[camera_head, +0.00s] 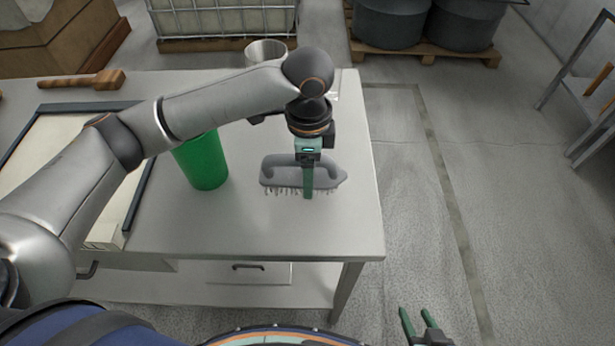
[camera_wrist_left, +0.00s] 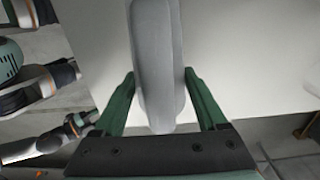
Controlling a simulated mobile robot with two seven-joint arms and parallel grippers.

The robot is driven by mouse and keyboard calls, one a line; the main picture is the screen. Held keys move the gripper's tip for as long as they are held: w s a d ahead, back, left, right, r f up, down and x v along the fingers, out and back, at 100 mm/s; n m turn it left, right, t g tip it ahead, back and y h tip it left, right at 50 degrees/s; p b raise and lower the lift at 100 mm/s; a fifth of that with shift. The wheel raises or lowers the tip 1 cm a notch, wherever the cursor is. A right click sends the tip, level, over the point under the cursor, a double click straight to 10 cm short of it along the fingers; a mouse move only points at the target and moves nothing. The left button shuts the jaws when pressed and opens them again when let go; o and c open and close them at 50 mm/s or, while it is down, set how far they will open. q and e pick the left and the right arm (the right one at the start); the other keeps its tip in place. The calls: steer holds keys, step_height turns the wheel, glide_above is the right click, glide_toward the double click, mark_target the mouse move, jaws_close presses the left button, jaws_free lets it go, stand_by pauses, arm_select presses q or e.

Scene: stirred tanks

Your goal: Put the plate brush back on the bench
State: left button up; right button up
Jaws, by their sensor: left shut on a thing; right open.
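The plate brush (camera_head: 275,174) is grey, with a looped handle on top and pale bristles pointing down. My left gripper (camera_head: 308,188) reaches down over the right part of the bench (camera_head: 255,232) and is shut on the brush. In the left wrist view the grey brush body (camera_wrist_left: 157,60) lies between the two green fingers (camera_wrist_left: 160,95). The brush is level, at or just above the bench top; I cannot tell whether the bristles touch it. My right gripper (camera_head: 420,328) is open and empty, low in front of the bench's right side.
A green cup (camera_head: 203,162) stands left of the brush. A dark-framed pale panel (camera_head: 128,205) lies further left. Bench top in front of the brush is clear. Dark tanks (camera_head: 425,22) stand behind on a pallet.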

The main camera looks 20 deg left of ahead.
arm_select(q)
step_height(320, 180, down, 2)
steer(key=shift+f, duration=0.1)
steer(key=shift+f, duration=0.1)
steer(key=o, duration=1.2)
steer(key=shift+o, duration=0.2)
step_height(320, 180, up, 12)
steer(key=shift+r+p, duration=0.15)
steer(key=shift+p, duration=0.55)
